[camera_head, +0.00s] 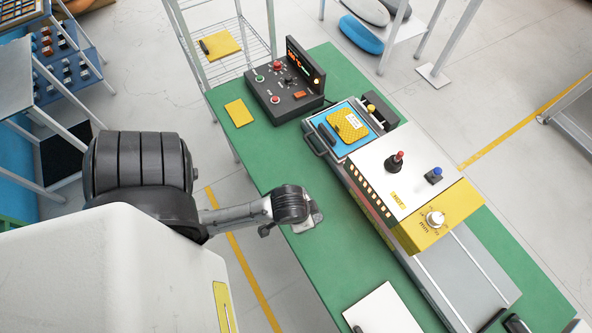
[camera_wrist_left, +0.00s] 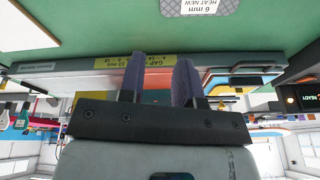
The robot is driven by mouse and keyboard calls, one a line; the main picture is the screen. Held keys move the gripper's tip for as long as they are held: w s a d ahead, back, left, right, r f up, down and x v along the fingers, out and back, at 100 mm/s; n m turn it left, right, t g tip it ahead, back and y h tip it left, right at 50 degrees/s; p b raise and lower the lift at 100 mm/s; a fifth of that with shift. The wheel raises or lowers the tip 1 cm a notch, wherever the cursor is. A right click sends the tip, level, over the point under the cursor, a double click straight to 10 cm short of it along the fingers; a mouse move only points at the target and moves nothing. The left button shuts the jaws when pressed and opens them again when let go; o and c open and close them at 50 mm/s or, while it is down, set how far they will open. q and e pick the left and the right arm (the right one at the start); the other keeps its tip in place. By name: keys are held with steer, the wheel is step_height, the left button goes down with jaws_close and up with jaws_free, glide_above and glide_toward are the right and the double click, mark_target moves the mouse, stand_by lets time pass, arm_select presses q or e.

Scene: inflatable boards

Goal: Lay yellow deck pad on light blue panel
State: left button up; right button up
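The yellow deck pad (camera_head: 347,124) with a dotted surface and a white label lies on the light blue panel (camera_head: 335,146). The panel sits in a dark-handled tray at the far end of the press-like machine. My left gripper (camera_head: 306,222) is over the green table, nearer than the panel and to its left, apart from both. The left wrist view shows its two dark fingers (camera_wrist_left: 160,78) spread with nothing between them. My right gripper is not seen.
The machine (camera_head: 400,185) has a white and yellow housing with knobs. A black control box (camera_head: 288,88) stands at the table's far end. A white sheet-like item (camera_head: 385,312) lies at the near edge.

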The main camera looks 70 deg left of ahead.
arm_select(q)
steer(key=s+d+r+m, duration=0.2)
steer(key=s+d, duration=0.1)
steer(key=shift+s+d+r+h, duration=0.15)
steer(key=shift+s+r+h, duration=0.05)
steer(key=shift+h, duration=0.2)
